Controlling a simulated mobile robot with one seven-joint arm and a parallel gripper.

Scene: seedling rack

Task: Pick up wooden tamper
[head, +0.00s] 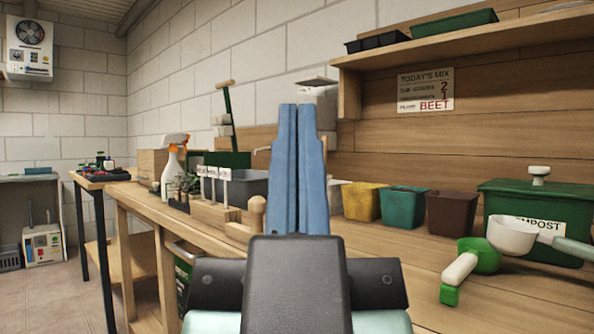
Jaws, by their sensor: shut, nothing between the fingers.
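The wooden tamper (257,214), a pale wooden piece with a rounded knob, stands on the wooden bench just left of my gripper. Its lower part is partly hidden behind my arm. My gripper (297,110) points up and away in the middle of the view, with its two long blue fingers shut together and nothing between them. The fingers appear to the right of the tamper and do not overlap its knob. How far apart they are in depth I cannot tell.
White, yellow, teal and brown pots (452,212) line the bench to the right. A green compost box (540,205) and scoops (475,262) are further right. A label holder (205,212), grey bin (250,185) and spray bottle (173,160) stand left. A shelf (470,38) overhangs.

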